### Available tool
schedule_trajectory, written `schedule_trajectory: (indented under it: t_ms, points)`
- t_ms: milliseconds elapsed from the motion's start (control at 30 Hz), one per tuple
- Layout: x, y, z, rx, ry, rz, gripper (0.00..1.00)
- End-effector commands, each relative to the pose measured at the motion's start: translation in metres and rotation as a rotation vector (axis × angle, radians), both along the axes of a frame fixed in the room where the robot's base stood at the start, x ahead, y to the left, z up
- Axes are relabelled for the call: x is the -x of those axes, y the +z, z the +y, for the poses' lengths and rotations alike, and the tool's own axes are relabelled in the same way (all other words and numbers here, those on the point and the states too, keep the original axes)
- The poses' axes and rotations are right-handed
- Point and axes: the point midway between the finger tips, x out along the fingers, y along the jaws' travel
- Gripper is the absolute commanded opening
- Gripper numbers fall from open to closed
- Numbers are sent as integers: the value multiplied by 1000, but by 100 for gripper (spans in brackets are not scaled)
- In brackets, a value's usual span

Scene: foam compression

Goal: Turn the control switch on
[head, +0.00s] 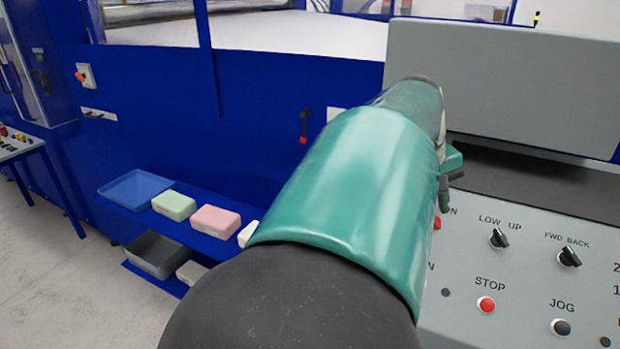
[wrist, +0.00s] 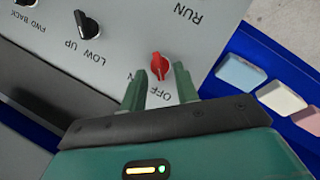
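The control switch is a red rotary knob (wrist: 159,66) on the grey control panel, with an OFF label beside it and an "N" showing from a label partly hidden by a finger. In the head view a small red part of the knob (head: 437,223) shows behind my arm. My gripper (wrist: 160,70) is open, with one green finger on each side of the knob. I cannot tell whether the fingers touch it. In the head view my gripper (head: 452,168) is mostly hidden behind my arm. Which way the knob's pointer faces is unclear.
The panel also holds the LOW UP knob (head: 499,238), the FWD BACK knob (head: 569,257), the red STOP button (head: 486,305) and the JOG button (head: 562,327). A grey housing (head: 510,90) rises behind the panel. Foam blocks (head: 215,220) and bins stand on a blue shelf at left.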

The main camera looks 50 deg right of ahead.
Motion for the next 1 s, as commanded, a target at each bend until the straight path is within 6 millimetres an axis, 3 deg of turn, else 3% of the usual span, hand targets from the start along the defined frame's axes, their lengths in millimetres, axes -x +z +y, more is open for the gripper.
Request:
schedule_trajectory:
  t_ms: [200,467,600,633,1000]
  points:
    - [6,-17,-5,0,-2,0,31]
    - [7,-18,-5,0,-1,0,31]
    - [7,-18,-5,0,-1,0,3]
    - [7,-18,-5,0,-1,0,1]
    - [6,-17,-5,-6,-39,-25,1]
